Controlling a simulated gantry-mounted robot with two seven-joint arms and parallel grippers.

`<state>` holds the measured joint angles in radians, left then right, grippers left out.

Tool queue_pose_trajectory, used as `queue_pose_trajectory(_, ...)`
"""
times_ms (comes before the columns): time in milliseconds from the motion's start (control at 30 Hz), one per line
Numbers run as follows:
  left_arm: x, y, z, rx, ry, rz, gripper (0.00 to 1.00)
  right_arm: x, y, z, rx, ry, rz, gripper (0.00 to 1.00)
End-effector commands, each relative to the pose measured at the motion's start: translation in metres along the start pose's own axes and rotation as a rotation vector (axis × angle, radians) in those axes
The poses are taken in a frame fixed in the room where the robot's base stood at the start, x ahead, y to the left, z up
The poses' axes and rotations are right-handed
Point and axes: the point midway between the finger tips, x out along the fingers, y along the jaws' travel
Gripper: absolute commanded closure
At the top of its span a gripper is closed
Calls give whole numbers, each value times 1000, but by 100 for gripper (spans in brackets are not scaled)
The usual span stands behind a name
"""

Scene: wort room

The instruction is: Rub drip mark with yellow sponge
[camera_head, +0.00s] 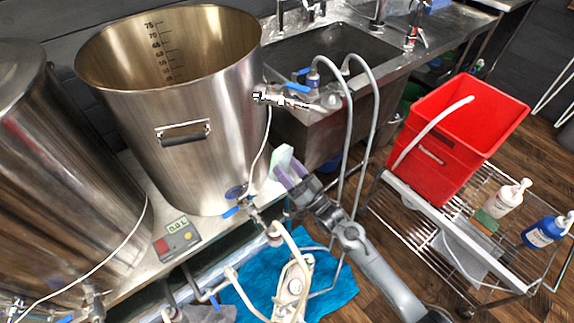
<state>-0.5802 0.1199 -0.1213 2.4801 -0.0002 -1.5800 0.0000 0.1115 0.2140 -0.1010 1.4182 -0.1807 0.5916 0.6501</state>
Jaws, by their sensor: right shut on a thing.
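My right gripper (293,181) reaches up from the bottom right to the lower right side of the large open steel kettle (185,105). It is shut on a small pale block (282,158) with a whitish-green face. This may be the sponge, but its colour does not look clearly yellow. The block is close to the kettle wall; I cannot tell whether they touch. I cannot make out a drip mark on the kettle. My left gripper is not in view.
Grey hoses (375,95) arch beside my right gripper, and a valve (245,205) sits below the kettle. A steel sink (330,45) stands behind. At right, a wire cart (395,197) carries a red bin (450,140), a green sponge (485,221) and bottles. A blue cloth (335,285) lies below.

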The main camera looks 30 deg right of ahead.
Motion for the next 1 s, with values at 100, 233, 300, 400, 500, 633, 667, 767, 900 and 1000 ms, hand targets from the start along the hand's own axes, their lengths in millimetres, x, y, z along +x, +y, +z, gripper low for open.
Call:
queue_pose_trajectory(100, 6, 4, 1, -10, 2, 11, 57, 4, 0, 7, 0, 4, 1, 57)
queue_pose_trajectory(233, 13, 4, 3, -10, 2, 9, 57, 12, 0, 12, 0, 4, 0, 57)
queue_pose_trajectory(300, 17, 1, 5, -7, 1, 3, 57, 18, 0, 15, 0, 3, 0, 57)
queue_pose_trajectory(400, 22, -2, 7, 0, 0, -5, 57, 25, 0, 20, 0, 3, 1, 57)
queue_pose_trajectory(500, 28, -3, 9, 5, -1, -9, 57, 33, 0, 24, 0, 4, 1, 57)
queue_pose_trajectory(633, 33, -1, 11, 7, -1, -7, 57, 41, 0, 28, 0, 3, 1, 57)
queue_pose_trajectory(667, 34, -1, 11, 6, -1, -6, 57, 43, 0, 29, 0, 3, 1, 57)
queue_pose_trajectory(767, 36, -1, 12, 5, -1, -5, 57, 47, -1, 30, 0, 2, 1, 57)
queue_pose_trajectory(900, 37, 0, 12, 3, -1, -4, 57, 50, -1, 31, 0, 2, 1, 57)
queue_pose_trajectory(1000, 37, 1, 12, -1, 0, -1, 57, 50, -1, 31, 0, 1, 1, 57)
